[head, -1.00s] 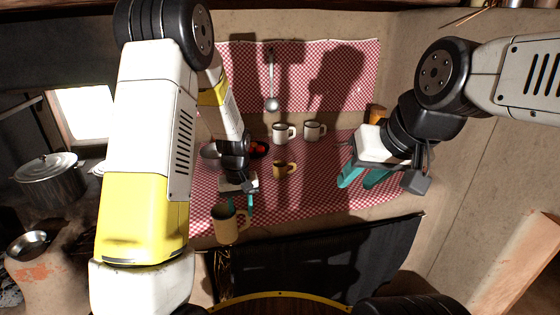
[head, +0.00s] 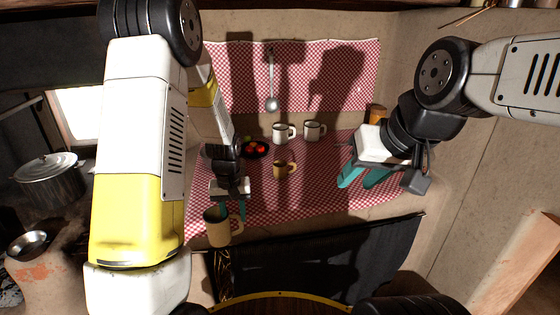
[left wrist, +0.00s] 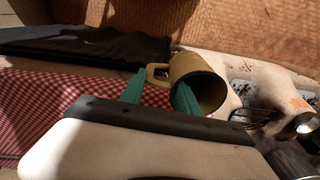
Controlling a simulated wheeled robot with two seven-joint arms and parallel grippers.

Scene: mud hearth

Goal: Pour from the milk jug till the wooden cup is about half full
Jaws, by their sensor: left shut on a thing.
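A tan jug (head: 215,229) with a side handle, which I take for the milk jug, hangs at the front left edge of the checked cloth. My left gripper (head: 231,209) is shut on its handle. In the left wrist view the jug (left wrist: 200,85) is just beyond my teal fingers (left wrist: 158,92), its open mouth facing the camera. No milk can be made out inside. A smaller brown cup (head: 280,170) with a pale handle, likely the wooden cup, stands on the cloth, right of and behind the jug. Its fill cannot be told. My right gripper (head: 363,181) is open and empty at the right.
Two white mugs (head: 282,134) (head: 313,131) stand at the back. A dark plate (head: 257,150) with red fruit lies behind my left gripper. A ladle (head: 271,90) hangs on the wall. A lidded pot (head: 48,178) stands far left. The cloth (head: 312,190) right of the cup is clear.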

